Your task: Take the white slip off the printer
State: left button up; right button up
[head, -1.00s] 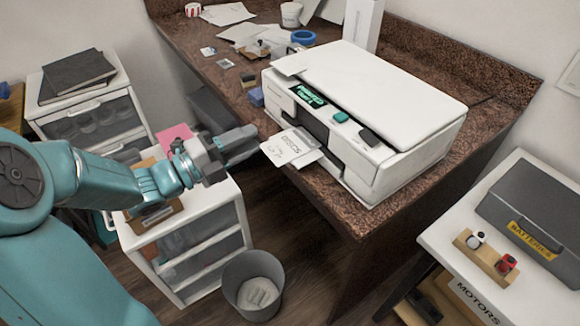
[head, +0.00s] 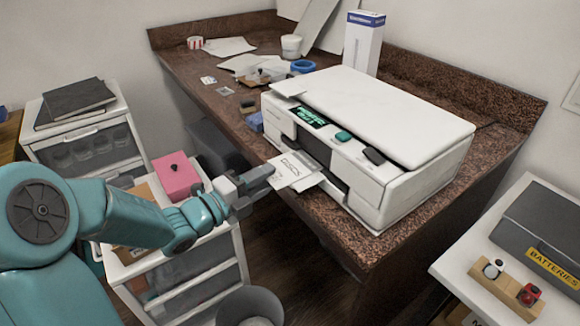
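The white printer (head: 385,105) stands on the brown stone-like counter. A white slip with dark print (head: 292,172) sticks out of the slot in its front, tilted toward the left. Another pale sheet or tray piece lies partly under the slip. My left gripper (head: 268,174) reaches in from the left, with its fingertips at the slip's left edge. The fingers overlap in this view, so I cannot tell whether they are open, or whether they touch the slip. My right gripper is not in view.
A small white flap or slip (head: 289,88) lies on the printer's top left corner. Below my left arm are a white drawer unit (head: 213,262) with a pink box (head: 178,178), and a grey bin (head: 249,308). A side table (head: 458,258) holds a batteries case.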

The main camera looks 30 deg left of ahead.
aim_at(283, 170)
pick_arm(q)
jog(key=x, duration=0.3)
jog(key=shift+w+d+p, duration=0.25)
jog(key=shift+d+p, duration=0.1)
jog(key=shift+w+r, duration=0.15)
jog(key=shift+w, duration=0.1)
jog(key=shift+w+d, duration=0.2)
jog(key=shift+w, duration=0.4)
jog(key=shift+d, duration=0.1)
grip_shut()
jog(key=shift+a, duration=0.25)
